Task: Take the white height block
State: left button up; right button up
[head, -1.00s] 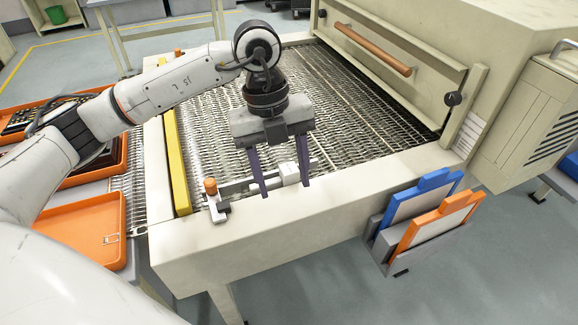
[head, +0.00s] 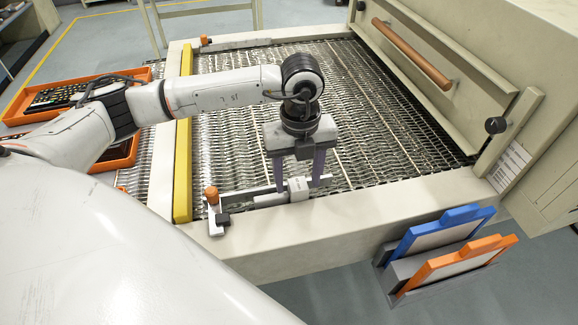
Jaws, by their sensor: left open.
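The white height block (head: 298,190) sits on a thin metal rail (head: 250,194) at the near edge of the wire-mesh conveyor. My left gripper (head: 299,186) points down over it and is open. In the picture its two dark fingers come down on the left and right of the block. I cannot tell whether either finger touches it. The fingertips are partly hidden around the block and rail. My right gripper is out of view.
An orange-knobbed clamp (head: 212,197) stands at the rail's left end. A yellow bar (head: 183,165) runs along the conveyor's left side. A beige machine hood (head: 440,60) rises at right. Blue (head: 440,232) and orange (head: 458,263) framed panels stand in front. Orange trays (head: 122,152) lie at left.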

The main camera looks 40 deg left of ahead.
pick_arm(q)
jog(key=shift+f, duration=0.55)
grip_shut()
jog(key=shift+r, duration=0.1)
notch_tip(320, 180, up, 18)
dwell(0.3)
